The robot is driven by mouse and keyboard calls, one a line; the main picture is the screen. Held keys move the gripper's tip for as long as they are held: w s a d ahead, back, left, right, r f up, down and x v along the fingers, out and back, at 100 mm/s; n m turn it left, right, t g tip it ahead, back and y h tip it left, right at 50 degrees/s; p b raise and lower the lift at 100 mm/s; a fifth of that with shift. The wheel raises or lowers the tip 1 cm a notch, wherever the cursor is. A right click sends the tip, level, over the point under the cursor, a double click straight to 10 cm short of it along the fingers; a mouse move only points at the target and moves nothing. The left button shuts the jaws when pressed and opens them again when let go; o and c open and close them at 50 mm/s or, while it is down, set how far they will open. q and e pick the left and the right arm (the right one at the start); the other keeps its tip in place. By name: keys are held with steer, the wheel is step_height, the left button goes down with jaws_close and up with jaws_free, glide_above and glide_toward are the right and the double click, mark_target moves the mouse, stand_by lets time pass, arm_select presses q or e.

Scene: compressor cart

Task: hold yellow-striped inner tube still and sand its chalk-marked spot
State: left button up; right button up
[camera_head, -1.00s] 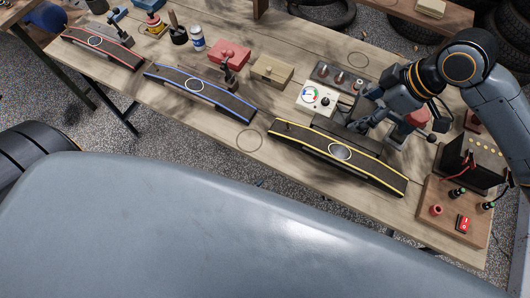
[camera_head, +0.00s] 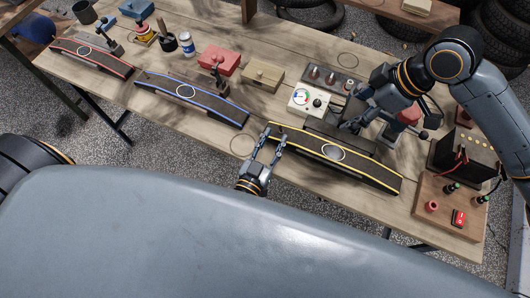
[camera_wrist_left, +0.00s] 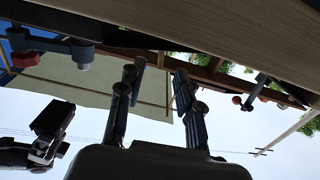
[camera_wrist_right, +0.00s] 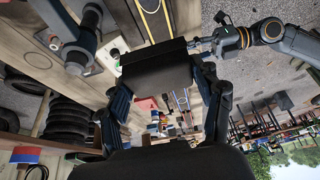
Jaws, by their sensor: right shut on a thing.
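The yellow-striped inner tube (camera_head: 365,169) lies as a dark, slightly arched strip with yellow edges on the bench. Its chalk-marked spot (camera_head: 333,152) is a pale ring near the middle. My left gripper (camera_head: 273,139) is open and empty at the tube's left end; whether it touches is unclear. Its spread fingers (camera_wrist_left: 158,72) show nothing between them in the left wrist view. My right gripper (camera_head: 350,122) is shut on a dark block (camera_wrist_right: 155,75), just behind the tube. The block hides part of the right wrist view, with a yellow stripe (camera_wrist_right: 143,20) beyond it.
A blue-striped tube (camera_head: 210,99) and a red-striped tube (camera_head: 110,61) lie further left. Behind are a gauge box (camera_head: 306,99), a wooden box (camera_head: 263,78) and a red box (camera_head: 221,60). A board with a red switch (camera_head: 458,217) sits at right. Bare bench lies left of the yellow-striped tube.

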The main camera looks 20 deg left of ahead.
mark_target(280, 128)
arm_select(q)
steer(key=shift+w+d, duration=0.2)
steer(key=shift+w, duration=1.5)
jaws_close()
